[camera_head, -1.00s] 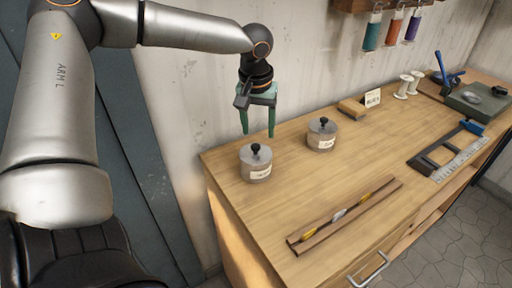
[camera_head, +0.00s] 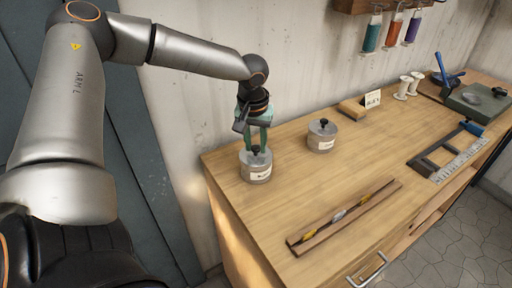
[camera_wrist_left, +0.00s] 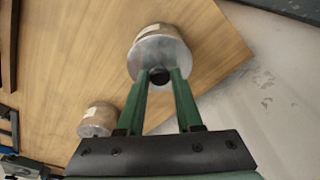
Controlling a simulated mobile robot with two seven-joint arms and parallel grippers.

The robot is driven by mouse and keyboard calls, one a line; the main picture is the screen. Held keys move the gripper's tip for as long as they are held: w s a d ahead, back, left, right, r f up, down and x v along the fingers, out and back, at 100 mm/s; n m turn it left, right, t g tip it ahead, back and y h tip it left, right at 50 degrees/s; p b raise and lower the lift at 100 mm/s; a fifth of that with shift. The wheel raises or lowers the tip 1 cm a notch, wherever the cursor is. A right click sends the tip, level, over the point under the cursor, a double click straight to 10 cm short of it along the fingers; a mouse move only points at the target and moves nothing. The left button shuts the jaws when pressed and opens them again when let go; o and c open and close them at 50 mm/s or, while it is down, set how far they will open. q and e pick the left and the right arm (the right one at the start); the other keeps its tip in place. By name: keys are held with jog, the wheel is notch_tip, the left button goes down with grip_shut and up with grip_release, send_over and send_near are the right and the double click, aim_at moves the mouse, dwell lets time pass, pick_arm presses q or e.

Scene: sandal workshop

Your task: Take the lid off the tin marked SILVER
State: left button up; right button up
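Two grey metal tins with black-knobbed lids stand upright on the wooden bench: a front-left tin (camera_head: 256,170) and a second tin (camera_head: 322,139) farther right. Each has a pale label whose lettering is too small to read surely. My left gripper (camera_head: 257,149) points down over the front-left tin, its green fingers on either side of the black knob (camera_wrist_left: 159,77), drawn in against it. In the left wrist view, the lid (camera_wrist_left: 158,55) sits on the tin. The second tin also shows there (camera_wrist_left: 98,119). My right gripper is in neither view.
A wooden tray (camera_head: 345,217) with slim tools lies along the front of the bench. A wooden block (camera_head: 352,109), a small card (camera_head: 373,98), white spools (camera_head: 403,88) and a square (camera_head: 440,152) lie to the right. The wall rises close behind the tins.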

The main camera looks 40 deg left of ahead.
pick_arm(q)
grip_shut()
dwell(0.3)
